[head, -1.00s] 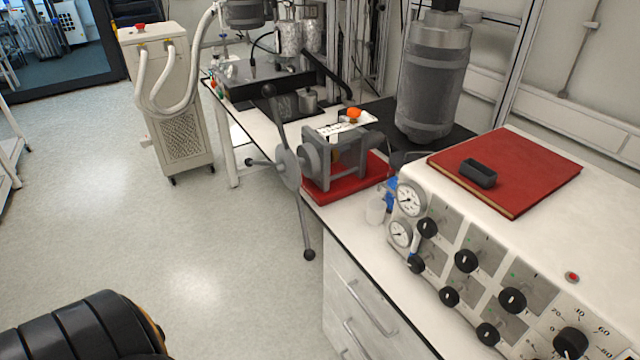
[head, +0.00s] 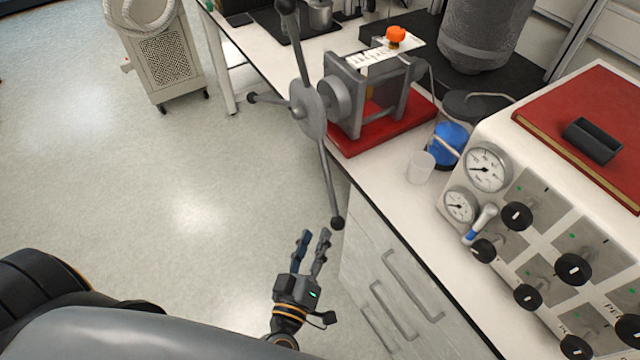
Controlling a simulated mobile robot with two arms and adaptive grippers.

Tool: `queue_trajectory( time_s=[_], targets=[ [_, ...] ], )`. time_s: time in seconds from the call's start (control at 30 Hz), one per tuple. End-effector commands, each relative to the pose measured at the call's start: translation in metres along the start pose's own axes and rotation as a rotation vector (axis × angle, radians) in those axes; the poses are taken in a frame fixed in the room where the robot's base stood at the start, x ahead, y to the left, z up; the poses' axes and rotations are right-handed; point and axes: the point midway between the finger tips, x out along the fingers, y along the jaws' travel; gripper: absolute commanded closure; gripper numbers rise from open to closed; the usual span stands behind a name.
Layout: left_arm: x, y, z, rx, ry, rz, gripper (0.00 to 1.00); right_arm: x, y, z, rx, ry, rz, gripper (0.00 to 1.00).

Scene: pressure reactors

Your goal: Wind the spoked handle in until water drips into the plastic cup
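The spoked handle (head: 309,108) is grey, with a round hub and three spokes ending in black knobs. It sits on the left side of the grey press (head: 368,95), which stands on a red base (head: 385,131) near the bench edge. One spoke points down, and its knob (head: 337,222) hangs below the bench top. The clear plastic cup (head: 420,167) stands on the bench right of the press. I cannot tell whether it holds water. My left gripper (head: 315,238) is open and empty, its fingers just below and left of the lower knob. My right gripper is not in view.
A control panel (head: 545,225) with gauges and black knobs stands right of the cup. A blue-filled vessel (head: 450,142) is behind the cup. Bench drawers (head: 385,275) with protruding handles lie right of my gripper.

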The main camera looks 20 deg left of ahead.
Motion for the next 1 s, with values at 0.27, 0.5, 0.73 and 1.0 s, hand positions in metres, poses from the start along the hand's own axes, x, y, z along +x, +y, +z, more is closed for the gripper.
queue_trajectory(
  time_s=[0.27,0.5,0.73,1.0],
  targets=[
    [0.054,0.002,-0.003,0.001,0.004,0.002,0.63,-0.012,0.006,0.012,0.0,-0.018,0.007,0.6],
    [0.102,0.002,-0.002,0.003,0.003,0.003,0.63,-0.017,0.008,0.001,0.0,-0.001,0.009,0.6],
    [0.127,0.001,0.0,0.002,0.0,0.002,0.63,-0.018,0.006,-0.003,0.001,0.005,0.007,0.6],
    [0.131,0.0,0.001,0.002,-0.002,0.001,0.63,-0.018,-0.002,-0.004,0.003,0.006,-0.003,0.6]
  ],
)
